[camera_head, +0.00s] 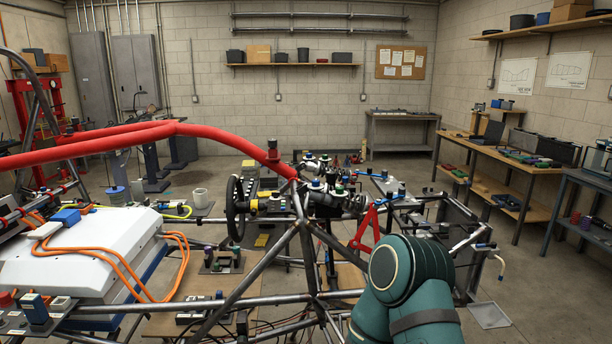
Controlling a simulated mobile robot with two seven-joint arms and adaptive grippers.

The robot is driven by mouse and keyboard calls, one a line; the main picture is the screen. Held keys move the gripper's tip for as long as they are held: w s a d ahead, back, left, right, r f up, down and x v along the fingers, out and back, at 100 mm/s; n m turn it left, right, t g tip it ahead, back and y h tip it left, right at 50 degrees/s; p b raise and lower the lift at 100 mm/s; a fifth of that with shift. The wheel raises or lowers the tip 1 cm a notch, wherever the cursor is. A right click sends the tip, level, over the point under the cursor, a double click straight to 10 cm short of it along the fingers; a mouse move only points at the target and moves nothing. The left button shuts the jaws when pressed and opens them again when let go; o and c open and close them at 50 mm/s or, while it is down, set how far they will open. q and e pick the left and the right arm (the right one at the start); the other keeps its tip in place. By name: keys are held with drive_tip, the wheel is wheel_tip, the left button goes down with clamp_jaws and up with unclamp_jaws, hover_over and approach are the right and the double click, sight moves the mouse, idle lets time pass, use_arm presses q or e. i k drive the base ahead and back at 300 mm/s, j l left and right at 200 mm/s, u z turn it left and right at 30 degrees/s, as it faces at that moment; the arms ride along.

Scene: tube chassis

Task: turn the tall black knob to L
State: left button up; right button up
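A small panel with dark upright parts (222,262) sits lower, left of the chassis node. I cannot tell for certain which of these is the tall black knob, and no L mark is readable. My teal arm (408,280) rises at the bottom right, but its gripper does not show. My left gripper is not in view.
The tube chassis (262,272) fills the middle, with crossing bars around the small parts. A white box with orange cables (80,250) lies at left. A red triangular bracket (366,230) stands close to my arm. Workbenches (545,165) line the right wall.

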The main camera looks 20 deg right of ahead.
sight(331, 176)
drive_tip(key=i+j+z, duration=0.2)
drive_tip(key=z, duration=0.2)
drive_tip(key=i+j+z, duration=0.15)
drive_tip(key=j+z, duration=0.3)
drive_tip(key=i+j+z, duration=0.15)
drive_tip(key=z, duration=0.25)
drive_tip(key=j+z, duration=0.45)
drive_tip(key=i+j+z, duration=0.1)
drive_tip(key=j+z, duration=0.65)
